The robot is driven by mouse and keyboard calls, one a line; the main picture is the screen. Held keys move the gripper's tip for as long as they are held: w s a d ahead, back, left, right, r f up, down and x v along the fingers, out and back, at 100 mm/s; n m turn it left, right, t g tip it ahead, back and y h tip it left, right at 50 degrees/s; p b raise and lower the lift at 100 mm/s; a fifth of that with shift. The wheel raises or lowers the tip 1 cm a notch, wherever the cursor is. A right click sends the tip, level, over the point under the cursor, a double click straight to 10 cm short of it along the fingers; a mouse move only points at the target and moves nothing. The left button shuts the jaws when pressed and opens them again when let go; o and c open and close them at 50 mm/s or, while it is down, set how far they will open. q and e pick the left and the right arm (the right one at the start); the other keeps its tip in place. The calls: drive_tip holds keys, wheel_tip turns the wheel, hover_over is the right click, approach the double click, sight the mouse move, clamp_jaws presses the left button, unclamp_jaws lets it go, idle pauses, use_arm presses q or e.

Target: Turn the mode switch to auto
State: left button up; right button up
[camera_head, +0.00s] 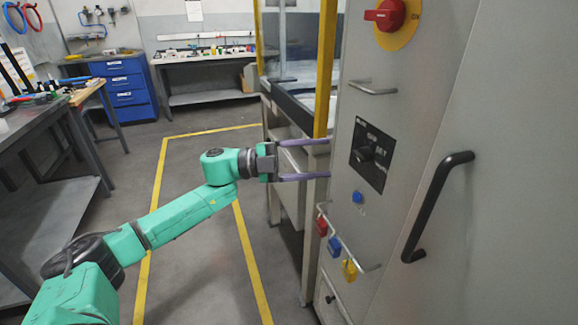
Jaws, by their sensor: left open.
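The mode switch (366,154) is a black knob on a dark label plate (378,137) on the grey cabinet front. The plate's lettering is too small to read surely, so I cannot tell which mode the knob points at. My left gripper (328,159) is open, with two long purple fingers, one above the other. It points right toward the cabinet, just left of the plate. The fingertips are near the cabinet's edge and nothing is between them. They look apart from the knob. My right gripper is not in view.
The cabinet also carries a red rotary switch (385,14) on yellow, a blue button (358,197), a rail with red, blue and yellow padlocks (349,270), and a black door handle (436,207). A yellow post (325,70) stands behind the gripper. Floor at the left is clear.

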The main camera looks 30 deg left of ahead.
use_arm(q)
drive_tip(key=b+v, duration=0.1)
drive_tip(key=v, duration=0.6)
drive_tip(key=shift+a, duration=0.2)
drive_tip(key=shift+s, duration=0.1)
